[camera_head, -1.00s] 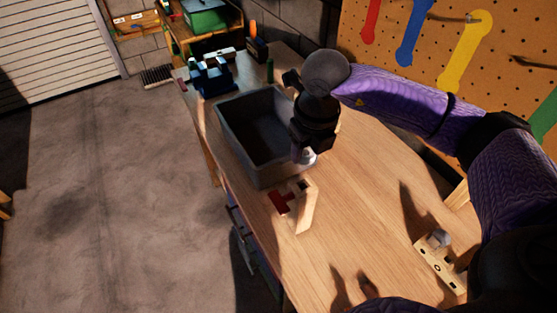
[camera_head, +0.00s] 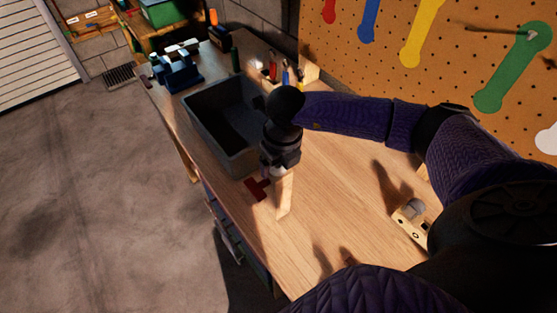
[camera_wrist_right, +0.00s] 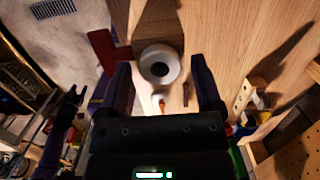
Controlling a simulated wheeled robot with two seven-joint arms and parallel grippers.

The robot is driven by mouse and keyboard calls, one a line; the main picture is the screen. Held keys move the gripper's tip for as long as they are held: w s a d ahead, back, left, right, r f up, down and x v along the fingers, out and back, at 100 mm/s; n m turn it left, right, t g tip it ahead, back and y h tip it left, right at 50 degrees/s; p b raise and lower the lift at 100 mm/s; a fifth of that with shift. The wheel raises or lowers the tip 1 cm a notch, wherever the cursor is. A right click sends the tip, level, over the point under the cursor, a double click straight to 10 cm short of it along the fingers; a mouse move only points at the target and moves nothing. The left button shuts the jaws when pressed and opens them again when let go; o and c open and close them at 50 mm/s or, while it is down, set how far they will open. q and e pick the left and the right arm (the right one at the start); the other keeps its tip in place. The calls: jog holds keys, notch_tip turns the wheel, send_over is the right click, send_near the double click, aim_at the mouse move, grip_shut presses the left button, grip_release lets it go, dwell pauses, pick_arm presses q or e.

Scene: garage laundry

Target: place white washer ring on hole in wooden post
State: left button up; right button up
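The wooden post (camera_head: 284,197) stands on the workbench beside a red piece (camera_head: 257,189). My right gripper (camera_head: 280,166) is at the post's upper end and hides it in the head view. In the right wrist view the white washer ring (camera_wrist_right: 161,65) lies in front of the post (camera_wrist_right: 158,22), between and just beyond my right fingers (camera_wrist_right: 163,88). Both fingers are spread, with gaps to the ring. I cannot tell whether the ring sits in the post's hole. A dark claw at the left of the wrist view looks like my left gripper (camera_wrist_right: 72,98).
A grey bin (camera_head: 212,128) stands behind the post, with a blue vise (camera_head: 178,73) beyond it. A wooden block with holes (camera_head: 411,221) lies to the right. The pegboard (camera_head: 380,75) rises behind the bench. Bare bench top (camera_head: 335,210) lies between post and block.

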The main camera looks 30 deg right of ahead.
aim_at(284, 171)
notch_tip(284, 171, up, 12)
jog(key=s, duration=0.1)
jog(key=shift+s+r, duration=0.15)
jog(key=shift+s, duration=0.05)
jog(key=shift+d, duration=0.15)
